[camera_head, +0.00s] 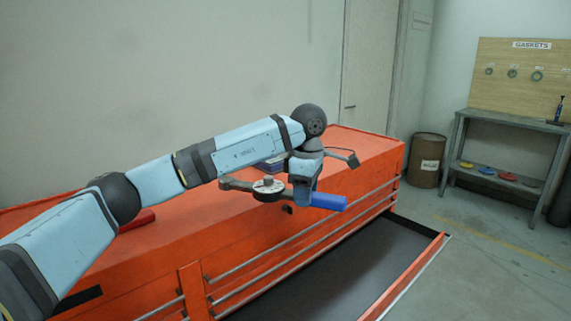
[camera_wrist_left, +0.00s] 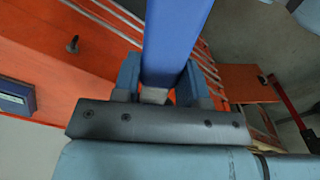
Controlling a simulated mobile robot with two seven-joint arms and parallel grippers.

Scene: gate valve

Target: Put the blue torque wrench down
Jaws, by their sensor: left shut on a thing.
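The blue torque wrench shows its blue handle (camera_head: 327,201) in the head view, with a grey metal shaft and a round dial reaching to the left. My left gripper (camera_head: 305,190) is shut on the wrench and holds it over the front part of the orange tool chest (camera_head: 235,215). In the left wrist view the blue handle (camera_wrist_left: 175,40) runs up between the two fingers (camera_wrist_left: 160,90). I cannot tell whether the wrench touches the chest top. My right gripper is not in view.
An open drawer (camera_head: 345,265) with a dark floor juts out from the chest. A dark blue box (camera_head: 270,166) and a red object (camera_head: 138,219) lie on the chest top. A barrel (camera_head: 428,160) and a grey bench (camera_head: 515,125) stand at the right.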

